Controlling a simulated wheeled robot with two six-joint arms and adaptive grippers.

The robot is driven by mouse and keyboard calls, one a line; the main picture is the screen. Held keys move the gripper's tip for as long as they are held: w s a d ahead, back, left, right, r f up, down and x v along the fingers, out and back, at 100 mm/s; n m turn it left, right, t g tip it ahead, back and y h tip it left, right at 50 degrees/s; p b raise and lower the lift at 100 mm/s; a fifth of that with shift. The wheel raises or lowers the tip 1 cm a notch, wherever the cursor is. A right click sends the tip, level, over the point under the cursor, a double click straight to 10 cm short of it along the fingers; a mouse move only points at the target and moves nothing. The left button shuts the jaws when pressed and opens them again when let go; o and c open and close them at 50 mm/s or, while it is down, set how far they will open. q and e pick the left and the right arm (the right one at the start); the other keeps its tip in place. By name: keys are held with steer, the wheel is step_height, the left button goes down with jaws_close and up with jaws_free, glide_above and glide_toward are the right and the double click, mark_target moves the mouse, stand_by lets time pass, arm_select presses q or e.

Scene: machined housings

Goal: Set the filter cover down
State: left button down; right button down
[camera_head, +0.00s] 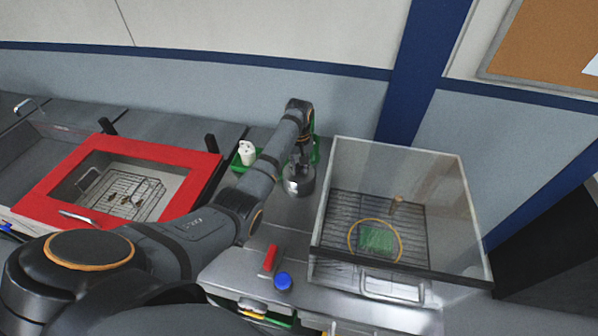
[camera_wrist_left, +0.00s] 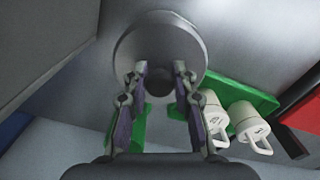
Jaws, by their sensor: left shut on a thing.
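The filter cover is a round, grey metal disc (camera_head: 299,186), low on the counter's back part, left of the clear box. In the left wrist view the disc (camera_wrist_left: 158,42) fills the top middle. My left gripper (camera_head: 301,162) points down at it from above. In the left wrist view its two fingers (camera_wrist_left: 161,72) are shut on the small central grip of the cover. Whether the cover touches the counter or hangs just above it cannot be told. My right gripper is not in view.
A clear box (camera_head: 450,215) with a wire rack stands right. A red-framed basin (camera_head: 192,185) with a wire basket is left. A green tray (camera_wrist_left: 256,98) with white containers (camera_wrist_left: 248,121) lies close behind. A red piece (camera_head: 270,257) and blue cap (camera_head: 283,281) lie in front.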

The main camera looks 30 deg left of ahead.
arm_select(q)
steer(key=shift+s, duration=0.25)
steer(key=shift+s+d+r, duration=0.1)
steer(key=shift+s, duration=0.1)
steer(key=c, duration=1.2)
jaws_free()
steer(key=shift+o, duration=0.6)
steer(key=shift+f, duration=0.2)
steer(key=shift+r, duration=0.35)
step_height(320, 180, up, 7)
steer(key=shift+w+r+b, duration=0.1)
steer(key=shift+r+b, duration=0.1)
steer(key=shift+b, duration=0.75)
step_height(320, 180, up, 4)
steer(key=p, duration=0.3)
steer(key=shift+r, duration=0.25)
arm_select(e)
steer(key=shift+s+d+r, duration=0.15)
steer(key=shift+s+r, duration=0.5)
arm_select(q)
steer(key=shift+f, duration=0.1)
